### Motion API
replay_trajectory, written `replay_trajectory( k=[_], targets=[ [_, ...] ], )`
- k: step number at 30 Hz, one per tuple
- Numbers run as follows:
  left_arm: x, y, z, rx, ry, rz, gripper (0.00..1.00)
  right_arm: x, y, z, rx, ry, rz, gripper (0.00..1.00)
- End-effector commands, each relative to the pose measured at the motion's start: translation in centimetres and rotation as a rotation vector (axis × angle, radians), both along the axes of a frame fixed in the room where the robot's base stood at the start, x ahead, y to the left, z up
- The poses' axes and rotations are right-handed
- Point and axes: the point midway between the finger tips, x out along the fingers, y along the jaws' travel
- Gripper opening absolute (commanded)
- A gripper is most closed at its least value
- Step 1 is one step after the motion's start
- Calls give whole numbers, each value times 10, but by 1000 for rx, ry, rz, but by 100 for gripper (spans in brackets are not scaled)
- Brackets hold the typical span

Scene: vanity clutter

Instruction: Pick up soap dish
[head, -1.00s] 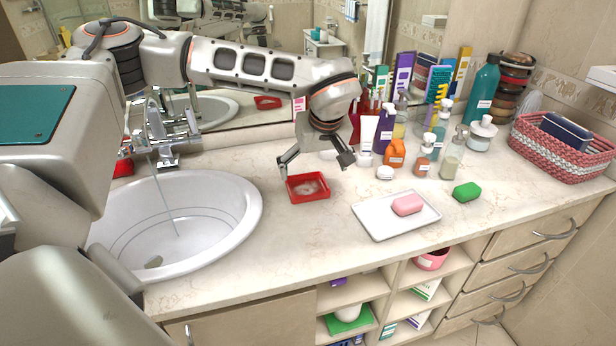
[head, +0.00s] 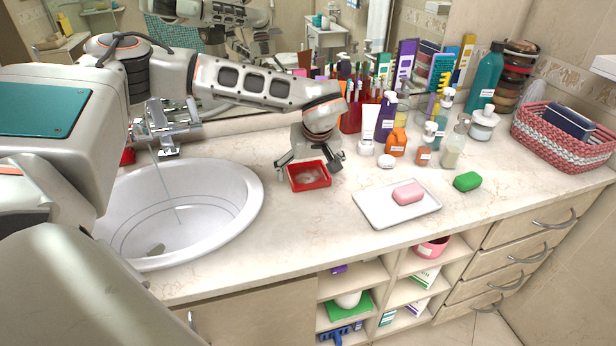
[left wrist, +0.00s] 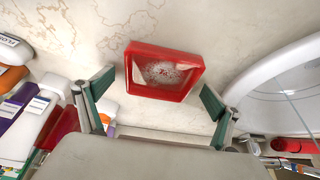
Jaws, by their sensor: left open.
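The soap dish (head: 296,187) is a small red rectangular tray with a pale, speckled inside. It rests on the marble counter just right of the sink. My left gripper (head: 309,171) is open above and at the back of the dish, its fingers apart at either side. In the left wrist view the soap dish (left wrist: 185,92) lies ahead, between the spread green-padded fingers of the left gripper (left wrist: 158,102). Neither finger appears to touch it. My right gripper is not in view.
The white sink (head: 250,210) is left of the dish. A white tray (head: 374,212) with a pink soap (head: 408,194) and a green soap (head: 467,181) lie to the right. Bottles such as the orange one (head: 396,143) stand behind. Counter in front of the dish is clear.

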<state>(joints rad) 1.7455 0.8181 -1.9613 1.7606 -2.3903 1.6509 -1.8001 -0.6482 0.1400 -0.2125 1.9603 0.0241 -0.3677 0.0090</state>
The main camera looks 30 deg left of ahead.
Motion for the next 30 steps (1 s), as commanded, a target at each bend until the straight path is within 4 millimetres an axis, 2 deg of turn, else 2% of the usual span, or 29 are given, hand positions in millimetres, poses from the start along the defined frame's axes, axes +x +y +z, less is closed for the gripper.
replay_trajectory(
  k=[2, 6, 7, 8, 20, 26, 30],
  targets=[
    [0, 0, 0, 0, 0, 0, 92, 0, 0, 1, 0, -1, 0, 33],
    [0, 0, 0, 0, 0, 0, 56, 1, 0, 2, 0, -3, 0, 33],
    [0, 0, 0, 0, 0, 0, 48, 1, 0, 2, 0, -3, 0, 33],
    [0, 0, 0, 0, 0, 0, 46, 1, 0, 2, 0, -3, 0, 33],
    [1, 0, 5, -1, -2, 0, 45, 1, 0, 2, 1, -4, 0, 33],
    [1, 0, 28, -1, -4, 1, 45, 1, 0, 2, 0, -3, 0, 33],
    [2, -1, 58, -1, -7, 1, 45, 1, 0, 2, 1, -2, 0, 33]
  ],
)
